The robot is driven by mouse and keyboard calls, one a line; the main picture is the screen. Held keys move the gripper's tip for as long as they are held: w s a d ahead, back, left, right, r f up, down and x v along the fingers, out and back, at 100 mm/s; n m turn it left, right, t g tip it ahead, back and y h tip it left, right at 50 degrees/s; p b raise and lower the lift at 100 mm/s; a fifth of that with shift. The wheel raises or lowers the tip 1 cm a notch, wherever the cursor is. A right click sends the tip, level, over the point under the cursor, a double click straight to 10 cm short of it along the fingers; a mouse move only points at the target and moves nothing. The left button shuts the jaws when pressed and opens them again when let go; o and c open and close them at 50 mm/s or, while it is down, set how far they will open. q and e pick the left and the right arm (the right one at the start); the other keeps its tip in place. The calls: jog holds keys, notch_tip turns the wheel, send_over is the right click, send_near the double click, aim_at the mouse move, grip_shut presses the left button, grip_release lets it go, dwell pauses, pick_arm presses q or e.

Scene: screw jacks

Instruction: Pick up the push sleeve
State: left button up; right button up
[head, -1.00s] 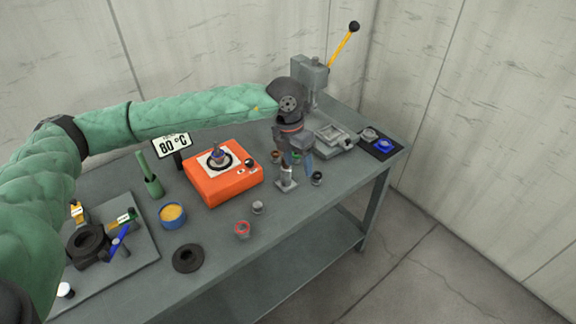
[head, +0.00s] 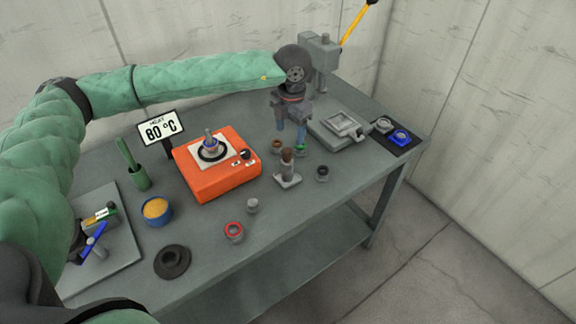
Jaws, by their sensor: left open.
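My left gripper (head: 291,135) hangs pointing down over the back middle of the table, with its fingers apart and nothing seen between them. Just below and beside it are a small brown ring (head: 277,146) and a small green-marked ring (head: 300,149). In front stands an upright post with a brown top on a grey base (head: 287,180). A dark small cup (head: 322,173), a grey small cylinder (head: 252,205) and a red-rimmed ring (head: 234,231) stand nearer the front edge. I cannot tell which of these small parts is the push sleeve. My right gripper is out of view.
A grey vise-like fixture (head: 343,126), a lever press (head: 320,62) and a dark mat (head: 411,142) with blue and grey parts lie right. A black disc (head: 172,262) lies front left.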

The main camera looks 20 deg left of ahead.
aim_at(287, 159)
pick_arm(q)
jog(key=f+b, duration=0.3)
jog(key=shift+s+f, duration=0.25)
jog(key=shift+f, duration=0.05)
jog(key=shift+w+f, duration=0.1)
jog(key=shift+f, duration=0.05)
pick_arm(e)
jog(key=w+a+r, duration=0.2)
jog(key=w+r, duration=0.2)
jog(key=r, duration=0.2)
pick_arm(q)
jog(key=shift+f, duration=0.3)
jog(key=shift+f+p, duration=0.55)
jog(key=shift+f, duration=0.4)
jog(key=f+p, duration=0.3)
jog(key=f, duration=0.1)
jog(key=shift+a, duration=0.3)
jog(key=shift+f, duration=0.6)
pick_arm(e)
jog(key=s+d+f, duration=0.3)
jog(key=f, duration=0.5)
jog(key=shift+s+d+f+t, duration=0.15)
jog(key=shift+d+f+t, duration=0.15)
pick_arm(q)
jog(key=c, duration=1.2)
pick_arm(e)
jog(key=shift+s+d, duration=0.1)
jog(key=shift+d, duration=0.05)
